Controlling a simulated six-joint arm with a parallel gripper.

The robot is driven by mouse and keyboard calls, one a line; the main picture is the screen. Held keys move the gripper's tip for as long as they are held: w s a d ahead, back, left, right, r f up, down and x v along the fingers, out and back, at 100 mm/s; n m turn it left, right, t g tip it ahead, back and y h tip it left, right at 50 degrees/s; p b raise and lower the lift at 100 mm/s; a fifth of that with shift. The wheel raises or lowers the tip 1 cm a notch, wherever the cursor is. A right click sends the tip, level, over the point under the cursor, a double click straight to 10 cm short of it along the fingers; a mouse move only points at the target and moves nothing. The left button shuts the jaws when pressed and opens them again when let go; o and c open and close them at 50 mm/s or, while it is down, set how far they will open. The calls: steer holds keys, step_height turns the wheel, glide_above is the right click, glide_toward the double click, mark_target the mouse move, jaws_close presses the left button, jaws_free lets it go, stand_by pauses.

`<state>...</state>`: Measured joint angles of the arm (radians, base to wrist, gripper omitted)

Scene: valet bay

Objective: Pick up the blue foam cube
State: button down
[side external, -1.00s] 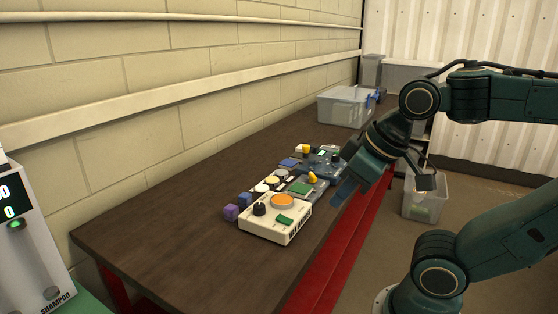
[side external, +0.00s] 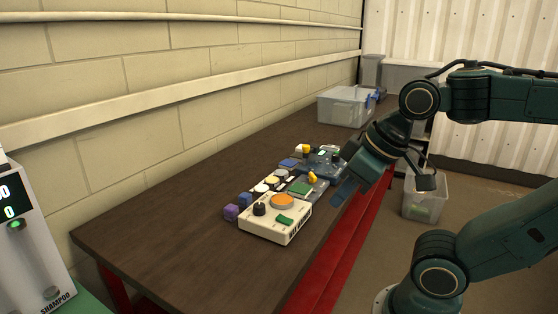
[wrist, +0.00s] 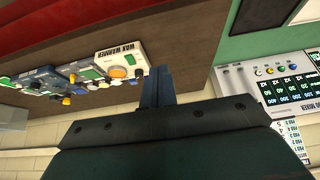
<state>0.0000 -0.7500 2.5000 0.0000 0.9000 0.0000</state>
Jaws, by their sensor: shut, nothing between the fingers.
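The blue foam cube (side external: 245,198) sits on the dark bench in the side external view, behind the left end of a white box with an orange disc (side external: 268,218). A purple cube (side external: 231,212) lies next to it, nearer the camera. My gripper (side external: 341,198) is shut and empty, pointing down and left near the bench's front edge. It is to the right of the blue cube and apart from it. In the wrist view my shut fingers (wrist: 157,86) show beside the white box (wrist: 126,60), labelled wax warmer. The blue cube is too small to make out surely there.
Control boxes with coloured knobs and buttons, including a dark blue one (side external: 322,166), line the bench. A clear bin (side external: 345,107) stands at the far end, and a wall runs behind. The bench's near left part (side external: 170,235) is clear. A shampoo machine (side external: 28,245) stands at left.

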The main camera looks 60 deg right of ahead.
steer(key=c, duration=2.1)
jaws_free()
steer(key=o, duration=1.1)
steer(key=shift+o, duration=0.2)
